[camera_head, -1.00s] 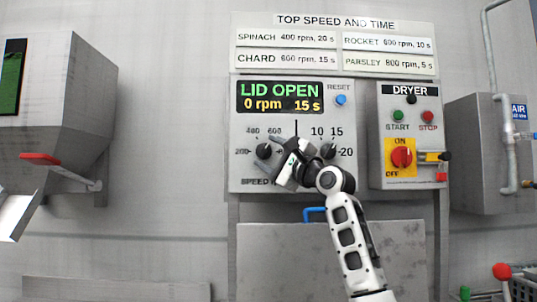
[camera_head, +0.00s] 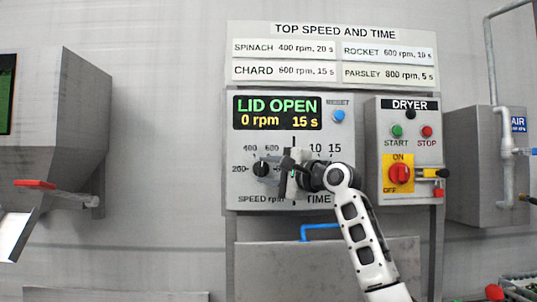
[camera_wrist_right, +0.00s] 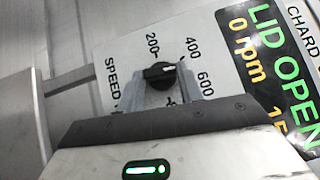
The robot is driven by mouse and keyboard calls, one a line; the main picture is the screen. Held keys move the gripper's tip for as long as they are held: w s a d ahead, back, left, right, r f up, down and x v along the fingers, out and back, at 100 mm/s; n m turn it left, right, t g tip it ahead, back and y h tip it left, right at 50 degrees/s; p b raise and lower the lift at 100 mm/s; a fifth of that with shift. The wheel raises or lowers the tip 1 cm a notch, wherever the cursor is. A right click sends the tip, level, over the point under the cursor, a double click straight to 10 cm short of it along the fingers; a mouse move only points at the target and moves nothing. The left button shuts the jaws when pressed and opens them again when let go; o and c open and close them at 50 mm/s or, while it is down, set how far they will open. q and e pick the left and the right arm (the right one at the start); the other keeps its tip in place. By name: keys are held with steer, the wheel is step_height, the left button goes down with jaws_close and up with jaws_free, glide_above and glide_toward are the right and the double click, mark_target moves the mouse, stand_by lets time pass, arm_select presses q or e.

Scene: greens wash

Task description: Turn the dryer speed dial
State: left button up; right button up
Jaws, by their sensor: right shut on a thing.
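The black speed dial (camera_head: 261,169) sits at the lower left of the grey control panel (camera_head: 240,200). In the right wrist view the dial (camera_wrist_right: 158,76) is between the two fingers of my right gripper (camera_wrist_right: 157,88). The right gripper (camera_head: 272,172) is shut on the dial, reaching in from the right. The dial's white mark points roughly between the 400 and 600 labels. The display (camera_head: 278,113) reads LID OPEN, 0 rpm, 15 s. The time dial is mostly hidden behind my gripper and wrist. My left gripper is not in view.
A chart (camera_head: 333,29) above the panel lists speeds and times for several greens. To the right is the dryer box (camera_head: 407,202) with a red switch (camera_head: 399,174). A blue handle (camera_head: 318,228) is below the panel. A grey hopper (camera_head: 75,115) stands left.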

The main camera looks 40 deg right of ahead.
steer(key=shift+r+n+g+p, duration=0.4)
steer(key=shift+r+p, duration=0.25)
steer(key=shift+p, duration=0.1)
steer(key=n+g+p, duration=0.1)
steer(key=p, duration=0.2)
steer(key=n+g+p, duration=0.1)
steer(key=p, duration=0.3)
steer(key=shift+r+n+g+h, duration=0.2)
steer(key=shift+n+g+h, duration=0.1)
steer(key=shift+g+h, duration=0.1)
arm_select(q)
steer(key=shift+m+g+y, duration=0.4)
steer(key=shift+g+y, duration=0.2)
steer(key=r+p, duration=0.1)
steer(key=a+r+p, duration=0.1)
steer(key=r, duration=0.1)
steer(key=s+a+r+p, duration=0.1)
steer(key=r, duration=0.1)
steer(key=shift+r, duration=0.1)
arm_select(e)
steer(key=shift+f+n+g+h, duration=0.15)
steer(key=shift+n+g+h, duration=0.15)
steer(key=shift+n+g, duration=0.3)
arm_select(q)
steer(key=shift+p, duration=0.35)
arm_select(e)
steer(key=shift+a+f, duration=0.1)
